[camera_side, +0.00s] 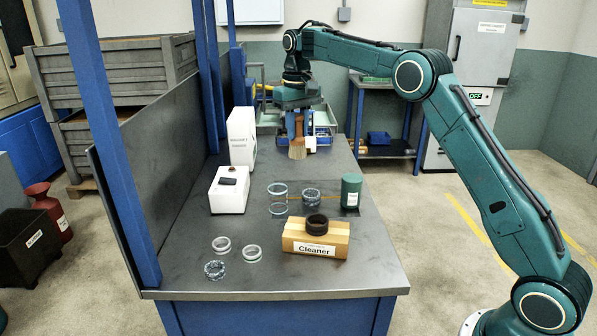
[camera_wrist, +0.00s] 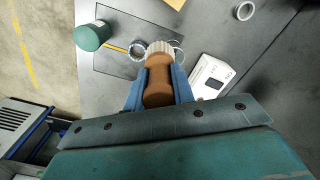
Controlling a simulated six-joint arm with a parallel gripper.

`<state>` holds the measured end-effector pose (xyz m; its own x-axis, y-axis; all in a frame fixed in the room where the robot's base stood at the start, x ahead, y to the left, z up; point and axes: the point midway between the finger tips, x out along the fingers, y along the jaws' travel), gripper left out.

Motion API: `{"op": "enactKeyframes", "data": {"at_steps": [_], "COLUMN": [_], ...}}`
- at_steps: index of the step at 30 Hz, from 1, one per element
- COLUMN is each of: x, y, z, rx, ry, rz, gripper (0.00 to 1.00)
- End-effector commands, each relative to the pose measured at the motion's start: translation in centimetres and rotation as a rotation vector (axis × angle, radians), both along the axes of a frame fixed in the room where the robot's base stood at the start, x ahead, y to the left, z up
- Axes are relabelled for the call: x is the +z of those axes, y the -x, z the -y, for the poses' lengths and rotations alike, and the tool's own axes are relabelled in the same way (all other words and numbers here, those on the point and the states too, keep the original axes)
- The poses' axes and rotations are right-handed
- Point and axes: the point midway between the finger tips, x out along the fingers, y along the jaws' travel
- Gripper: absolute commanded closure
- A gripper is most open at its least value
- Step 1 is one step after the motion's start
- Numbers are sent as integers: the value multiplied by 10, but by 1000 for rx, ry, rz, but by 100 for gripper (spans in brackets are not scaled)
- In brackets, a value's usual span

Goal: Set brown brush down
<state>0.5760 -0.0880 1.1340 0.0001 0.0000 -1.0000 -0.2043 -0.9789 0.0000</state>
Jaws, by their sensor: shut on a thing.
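The brown brush (camera_side: 298,147) hangs bristles-down in my gripper (camera_side: 297,125) in the side view, over the far part of the bench. In the wrist view the blue fingers of my gripper (camera_wrist: 158,92) are shut on the brown handle of the brush (camera_wrist: 158,75), one on each side. Its pale bristles (camera_wrist: 160,47) point away from the wrist. I cannot tell for sure whether the bristles touch the bench.
The bench front right is clear.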

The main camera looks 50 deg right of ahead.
Motion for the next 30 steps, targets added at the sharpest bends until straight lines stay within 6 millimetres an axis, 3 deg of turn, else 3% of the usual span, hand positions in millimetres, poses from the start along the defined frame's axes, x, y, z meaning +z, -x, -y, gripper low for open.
{"op": "enactKeyframes", "data": {"at_steps": [9,17,23,30], "x": [9,6,-11,-49], "y": [-4,-4,-4,-3], "z": [10,10,10,10], "rx": [9,10,9,9], "ry": [0,0,-1,-1], "rz": [1,0,-3,-3], "gripper": [100,100,100,100]}}
